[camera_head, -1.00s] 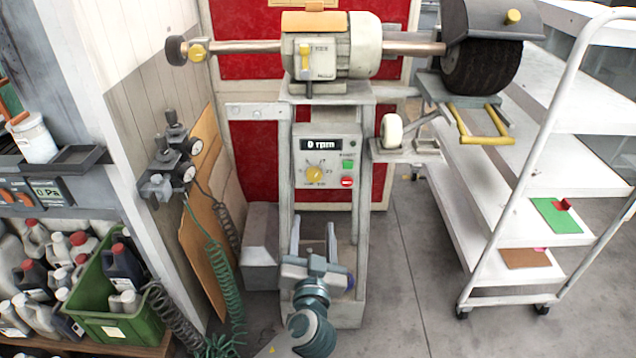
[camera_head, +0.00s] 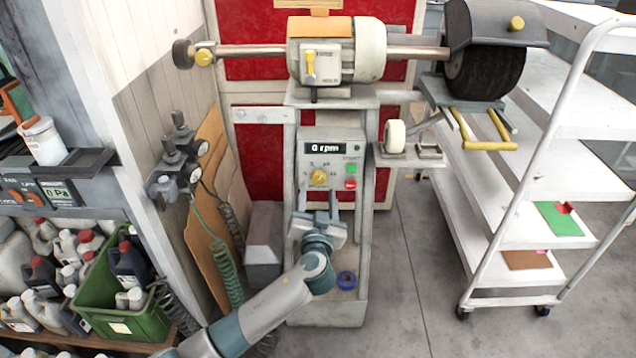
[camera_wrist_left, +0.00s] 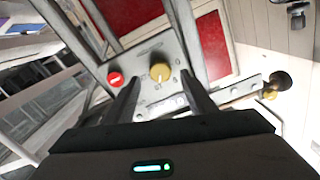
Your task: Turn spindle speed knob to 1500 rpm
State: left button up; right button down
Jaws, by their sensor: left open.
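The yellow spindle speed knob (camera_head: 319,177) sits on the grey control panel (camera_head: 343,134) of the buffing machine, under a display (camera_head: 325,148) that reads 0 rpm. My left gripper (camera_head: 318,192) is open and empty, its two fingers pointing up at the panel just below the knob. In the left wrist view the knob (camera_wrist_left: 160,72) shows beyond and between the two open fingers (camera_wrist_left: 155,88), apart from them. The scale marks around the knob are too small to read. My right gripper is not in view.
A green button (camera_head: 351,168) and a red button (camera_head: 350,184) are right of the knob. The motor (camera_head: 335,50) and its shaft stand above. A white shelf cart (camera_head: 500,225) is at right; a green crate (camera_head: 130,322) of bottles is at lower left.

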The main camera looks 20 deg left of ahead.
aim_at(318, 181)
pick_arm(q)
jog(key=shift+x, duration=2.1)
jog(key=c, duration=1)
